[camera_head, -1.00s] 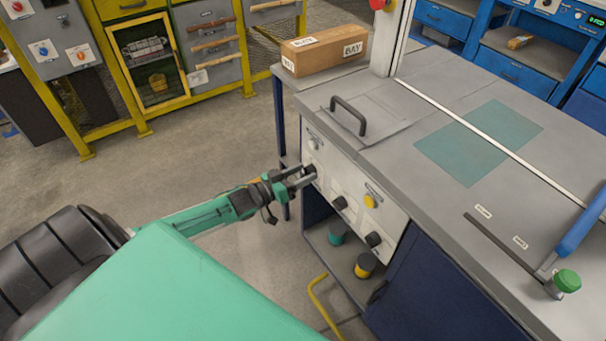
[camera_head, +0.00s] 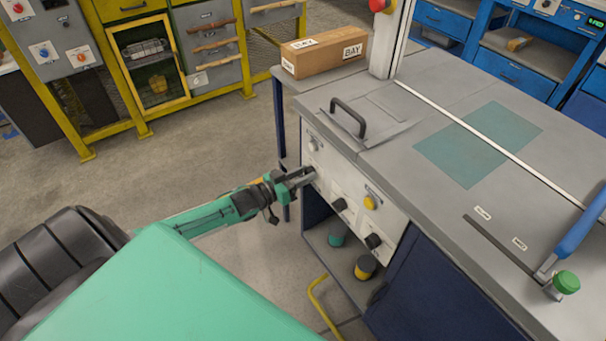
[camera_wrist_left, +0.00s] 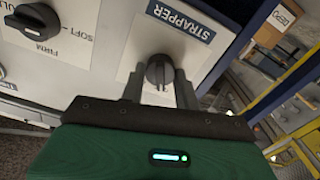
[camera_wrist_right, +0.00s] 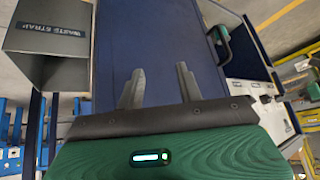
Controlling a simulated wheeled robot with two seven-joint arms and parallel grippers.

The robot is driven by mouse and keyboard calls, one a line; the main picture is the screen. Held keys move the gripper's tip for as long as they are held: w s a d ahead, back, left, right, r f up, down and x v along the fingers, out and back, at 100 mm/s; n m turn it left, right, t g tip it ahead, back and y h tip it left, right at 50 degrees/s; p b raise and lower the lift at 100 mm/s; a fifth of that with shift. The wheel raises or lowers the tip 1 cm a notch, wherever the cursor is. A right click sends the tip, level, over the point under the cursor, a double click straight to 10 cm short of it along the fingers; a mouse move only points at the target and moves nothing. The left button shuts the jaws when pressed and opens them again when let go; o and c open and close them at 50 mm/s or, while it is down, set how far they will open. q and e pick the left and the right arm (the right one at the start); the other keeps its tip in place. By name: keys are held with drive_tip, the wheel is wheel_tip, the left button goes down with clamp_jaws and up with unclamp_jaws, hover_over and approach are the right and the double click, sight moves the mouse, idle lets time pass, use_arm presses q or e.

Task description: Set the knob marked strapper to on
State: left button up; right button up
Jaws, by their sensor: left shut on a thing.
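The strapper knob (camera_wrist_left: 159,72) is a dark round knob with a raised grip bar on a white panel. The label STRAPPER (camera_wrist_left: 180,19) shows upside down beside it in the left wrist view. My left gripper (camera_head: 309,172) has one finger on each side of the knob and is shut on it. In the head view its fingers hide most of the knob. I cannot read any position marks around it. My right gripper (camera_wrist_right: 160,85) is open and empty in the right wrist view, in front of a dark blue surface. It is outside the head view.
Other dark knobs (camera_head: 340,204) (camera_head: 374,240) and a yellow button (camera_head: 370,202) sit on the same panel. A FIRM/SOFT knob (camera_wrist_left: 35,20) is close to my left gripper. The bench top (camera_head: 420,110) overhangs the panel. A waste strap bin (camera_wrist_right: 45,40) is near my right gripper.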

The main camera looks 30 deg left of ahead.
drive_tip(key=s+d+r+g+h+p, duration=0.1)
drive_tip(key=s+d+r+g+p, duration=0.1)
drive_tip(key=s+d+g, duration=0.15)
use_arm(q)
drive_tip(key=shift+s+d+f+m+p, duration=0.1)
drive_tip(key=shift+m+p, duration=0.35)
drive_tip(key=shift+m, duration=2.4)
drive_tip(key=shift+d+m+p, duration=0.1)
drive_tip(key=shift+m+p, duration=0.35)
drive_tip(key=shift+m, duration=2.4)
use_arm(e)
drive_tip(key=shift+m+t, duration=0.25)
drive_tip(key=shift+m, duration=0.05)
drive_tip(key=shift+d+x, duration=0.15)
drive_tip(key=shift+x, duration=1.1)
drive_tip(key=shift+d+x, duration=0.1)
drive_tip(key=shift+x, duration=1.1)
drive_tip(key=shift+f, duration=0.25)
use_arm(q)
drive_tip(key=o, duration=0.8)
drive_tip(key=shift+o, duration=0.9)
use_arm(e)
drive_tip(key=shift+w+r, duration=0.15)
drive_tip(key=shift+r, duration=0.1)
use_arm(q)
drive_tip(key=shift+a, duration=0.1)
